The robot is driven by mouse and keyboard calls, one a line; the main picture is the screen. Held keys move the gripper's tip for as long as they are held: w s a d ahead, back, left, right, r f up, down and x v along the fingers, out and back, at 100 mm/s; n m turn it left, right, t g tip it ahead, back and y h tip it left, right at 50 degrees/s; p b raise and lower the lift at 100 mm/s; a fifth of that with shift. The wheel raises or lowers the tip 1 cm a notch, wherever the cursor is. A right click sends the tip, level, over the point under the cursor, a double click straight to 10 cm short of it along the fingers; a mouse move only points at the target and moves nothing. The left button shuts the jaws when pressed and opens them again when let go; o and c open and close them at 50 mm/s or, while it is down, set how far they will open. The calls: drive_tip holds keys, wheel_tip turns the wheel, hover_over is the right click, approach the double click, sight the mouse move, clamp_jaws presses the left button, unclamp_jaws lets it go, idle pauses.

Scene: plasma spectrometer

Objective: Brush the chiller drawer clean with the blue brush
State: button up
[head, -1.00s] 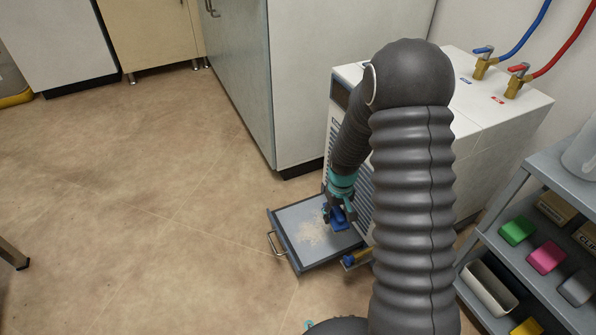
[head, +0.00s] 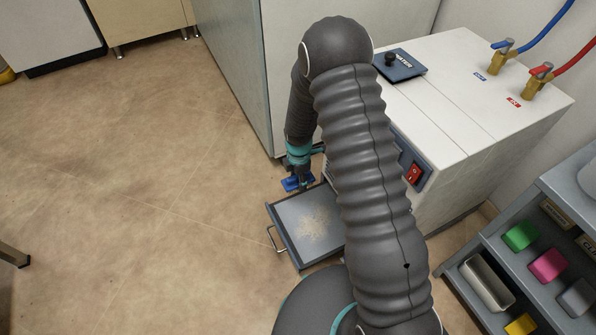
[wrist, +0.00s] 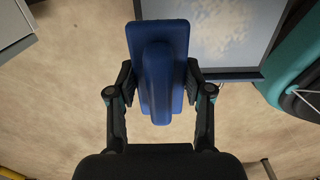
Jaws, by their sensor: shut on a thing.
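The chiller drawer (head: 284,208) is pulled out low at the front of the white chiller (head: 465,105). A pale patch of debris (head: 316,224) lies on its floor, and it also shows in the wrist view (wrist: 232,25). My gripper (head: 300,178) is shut on the blue brush (head: 291,185), at the drawer's far left corner. In the wrist view the blue brush (wrist: 157,70) sits between both fingers, over the floor beside the drawer rim. Its bristles are hidden. My arm hides the drawer's right part.
A grey shelf (head: 480,240) at the right holds green, pink, grey and yellow blocks and a white bin (head: 487,283). A tall cabinet (head: 235,60) stands behind the drawer. The floor (head: 130,200) to the left is clear.

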drive_tip(key=shift+f+b, duration=1.25)
drive_tip(key=shift+f, duration=1.25)
